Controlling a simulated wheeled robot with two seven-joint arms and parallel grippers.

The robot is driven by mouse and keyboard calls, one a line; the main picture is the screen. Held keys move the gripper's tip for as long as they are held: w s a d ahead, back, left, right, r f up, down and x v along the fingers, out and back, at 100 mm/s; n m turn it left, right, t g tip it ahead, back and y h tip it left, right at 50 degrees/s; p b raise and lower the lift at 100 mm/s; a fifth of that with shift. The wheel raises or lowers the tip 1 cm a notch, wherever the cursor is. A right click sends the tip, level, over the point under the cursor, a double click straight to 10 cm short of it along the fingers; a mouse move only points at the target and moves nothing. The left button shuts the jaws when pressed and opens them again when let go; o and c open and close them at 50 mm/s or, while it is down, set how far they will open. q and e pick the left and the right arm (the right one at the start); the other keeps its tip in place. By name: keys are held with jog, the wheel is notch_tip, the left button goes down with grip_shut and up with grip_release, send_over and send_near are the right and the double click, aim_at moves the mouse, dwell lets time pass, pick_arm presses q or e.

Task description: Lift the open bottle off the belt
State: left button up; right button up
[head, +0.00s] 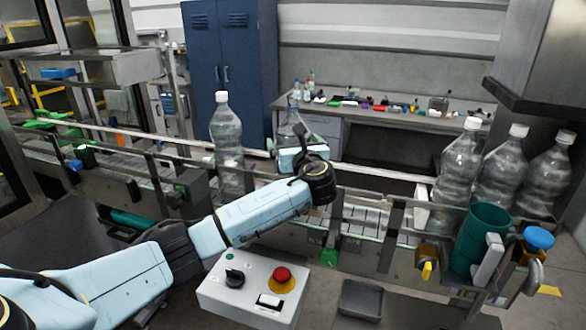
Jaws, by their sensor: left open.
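The open bottle (291,126), clear and with no white cap showing on its neck, stands upright on the belt (362,217) near the middle of the head view. My left arm reaches in from the lower left, and my left gripper (296,156) is at this bottle, in front of its body. The gripper is open. Its fingertips and the bottle's lower part are hidden behind my wrist, so I cannot tell whether they touch. My right gripper is not in view.
A capped bottle (226,141) stands on the belt to the left. Several capped bottles (459,165) crowd the right end, near a green cylinder (480,238). Guide rails (375,173) line the belt. A control box (246,304) with a red button stands in front.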

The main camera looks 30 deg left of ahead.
pick_arm(q)
jog(key=c, duration=1.8)
jog(key=shift+w+r, duration=0.1)
jog(key=shift+r, duration=0.15)
jog(key=shift+c, duration=1)
